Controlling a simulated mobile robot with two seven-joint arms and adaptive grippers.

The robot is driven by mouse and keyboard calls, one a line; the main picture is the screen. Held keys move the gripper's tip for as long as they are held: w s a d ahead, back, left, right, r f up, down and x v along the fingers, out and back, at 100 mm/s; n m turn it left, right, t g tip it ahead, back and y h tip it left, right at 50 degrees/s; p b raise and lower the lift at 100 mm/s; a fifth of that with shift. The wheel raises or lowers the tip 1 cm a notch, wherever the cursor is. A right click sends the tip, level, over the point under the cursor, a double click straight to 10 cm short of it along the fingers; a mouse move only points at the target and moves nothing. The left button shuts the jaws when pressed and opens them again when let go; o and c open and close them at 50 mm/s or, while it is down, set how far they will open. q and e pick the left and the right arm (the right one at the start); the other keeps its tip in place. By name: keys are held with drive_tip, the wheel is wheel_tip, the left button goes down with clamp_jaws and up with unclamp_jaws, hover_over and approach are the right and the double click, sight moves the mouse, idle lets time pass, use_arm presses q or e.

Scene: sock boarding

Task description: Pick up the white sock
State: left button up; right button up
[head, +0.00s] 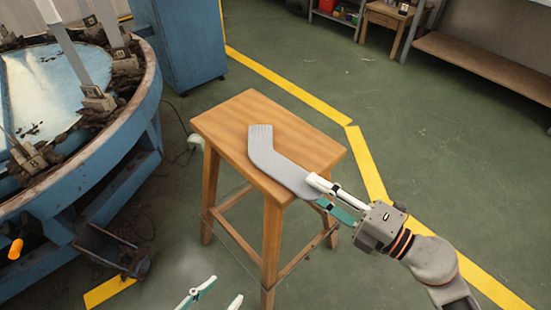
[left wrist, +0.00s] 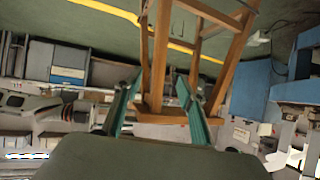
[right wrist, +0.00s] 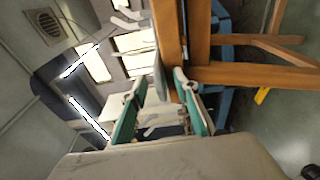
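The white sock (head: 270,160), pale grey-white and bent at the middle, lies flat on the wooden stool (head: 222,122). Its near end reaches the seat's right front edge. My right gripper (head: 315,190) is open at that end, with one finger above the other. In the right wrist view the sock shows edge-on as a thin grey strip (right wrist: 160,78) between the parted fingertips; contact cannot be told. My left gripper (head: 224,290) is open and empty at the bottom of the head view, low in front of the stool. The left wrist view shows its fingers (left wrist: 157,85) apart.
A round blue machine (head: 125,125) with upright boards stands left of the stool. A blue cabinet (head: 185,40) is behind it. A bench (head: 490,75) stands at the back right. The green floor right of the stool is clear, with yellow lines (head: 290,85).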

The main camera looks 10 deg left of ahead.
clamp_jaws()
